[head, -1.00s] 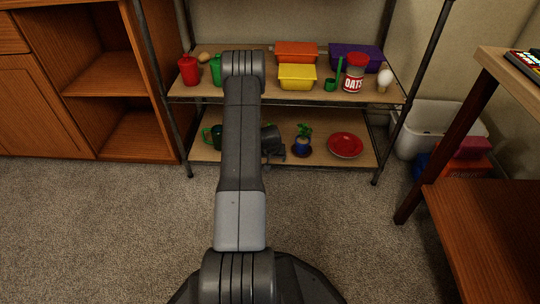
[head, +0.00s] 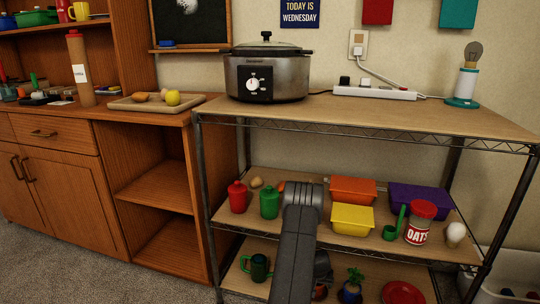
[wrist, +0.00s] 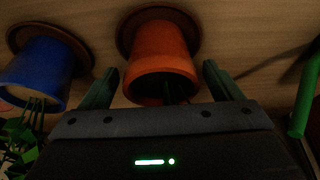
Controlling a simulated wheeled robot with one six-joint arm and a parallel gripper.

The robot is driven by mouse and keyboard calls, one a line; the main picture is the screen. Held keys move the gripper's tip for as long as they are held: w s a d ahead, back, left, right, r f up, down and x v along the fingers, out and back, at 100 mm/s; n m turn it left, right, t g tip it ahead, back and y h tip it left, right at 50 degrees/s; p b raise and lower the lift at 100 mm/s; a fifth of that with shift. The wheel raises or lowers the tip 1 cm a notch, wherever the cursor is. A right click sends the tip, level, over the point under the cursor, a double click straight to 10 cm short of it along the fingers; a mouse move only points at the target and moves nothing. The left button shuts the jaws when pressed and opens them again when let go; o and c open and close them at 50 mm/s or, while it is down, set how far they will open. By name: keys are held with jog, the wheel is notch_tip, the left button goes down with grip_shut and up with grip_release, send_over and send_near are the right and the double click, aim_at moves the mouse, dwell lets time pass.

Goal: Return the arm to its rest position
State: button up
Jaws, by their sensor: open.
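My arm (head: 298,240) reaches forward in front of the lower shelves of the wire rack, its elbow near the middle shelf. My gripper (wrist: 162,84) shows in the wrist view with its two dark green fingers spread apart. An orange plant pot (wrist: 160,62) on a brown saucer appears between and beyond the fingers; I cannot tell whether they touch it. The wrist picture looks upside down. A blue plant pot (wrist: 38,72) on a saucer is to the left of the fingers. In the head view the gripper is mostly hidden by my arm and the lower edge.
The rack's middle shelf holds a red bottle (head: 237,197), a green bottle (head: 269,202), an orange bin (head: 352,190), a yellow bin (head: 351,219) and an oats jar (head: 420,223). A green mug (head: 257,268) and a red plate (head: 403,293) are below. A slow cooker (head: 266,77) stands on top.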

jog(key=shift+r+p, duration=0.3)
jog(key=shift+r, duration=0.05)
jog(key=shift+f, duration=0.15)
